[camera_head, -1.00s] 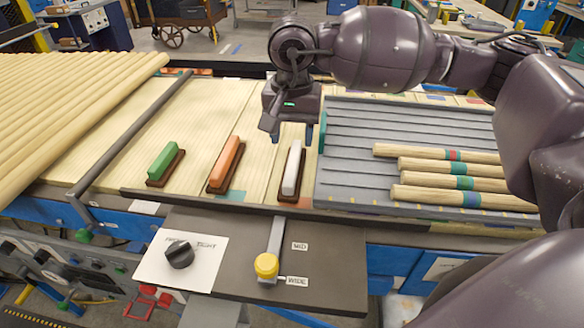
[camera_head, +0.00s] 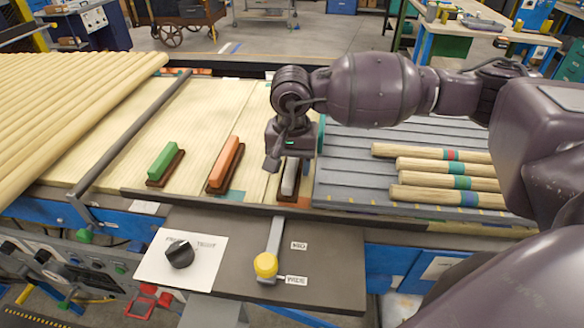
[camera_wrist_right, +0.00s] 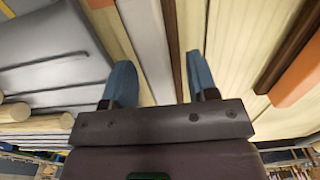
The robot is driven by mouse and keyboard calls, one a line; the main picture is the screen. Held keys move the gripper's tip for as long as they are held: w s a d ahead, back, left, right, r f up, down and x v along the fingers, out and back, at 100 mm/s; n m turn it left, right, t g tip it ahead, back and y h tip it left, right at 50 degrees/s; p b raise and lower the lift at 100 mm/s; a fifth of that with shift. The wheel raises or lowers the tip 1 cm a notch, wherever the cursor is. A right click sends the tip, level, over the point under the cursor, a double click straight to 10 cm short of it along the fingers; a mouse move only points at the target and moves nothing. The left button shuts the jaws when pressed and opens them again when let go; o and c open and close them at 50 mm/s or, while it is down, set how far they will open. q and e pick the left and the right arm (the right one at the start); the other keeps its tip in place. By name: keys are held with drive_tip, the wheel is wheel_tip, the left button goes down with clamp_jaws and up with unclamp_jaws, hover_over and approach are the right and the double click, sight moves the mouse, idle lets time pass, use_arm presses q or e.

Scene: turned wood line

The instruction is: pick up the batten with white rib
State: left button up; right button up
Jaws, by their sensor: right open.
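The batten with white rib (camera_head: 290,181) lies on the pale slatted bed, a white rib on a dark brown base. Its far part is hidden behind my right gripper (camera_head: 291,158). In the right wrist view the white rib (camera_wrist_right: 146,38) runs between the two blue fingers of my right gripper (camera_wrist_right: 161,80). The fingers are apart, one on each side of the batten, and are not closed on it. Whether the fingertips are level with the batten I cannot tell. My left gripper is not in view.
An orange-ribbed batten (camera_head: 226,164) and a green-ribbed batten (camera_head: 164,165) lie to the left. A grey ribbed tray (camera_head: 345,180) with several banded wooden rods (camera_head: 440,151) is close on the right. A dark panel with a knob (camera_head: 180,254) and a yellow-ended lever (camera_head: 266,264) is in front.

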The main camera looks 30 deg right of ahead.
drive_tip(key=c, duration=0.6)
drive_tip(key=shift+r, duration=0.1)
drive_tip(key=shift+c, duration=0.2)
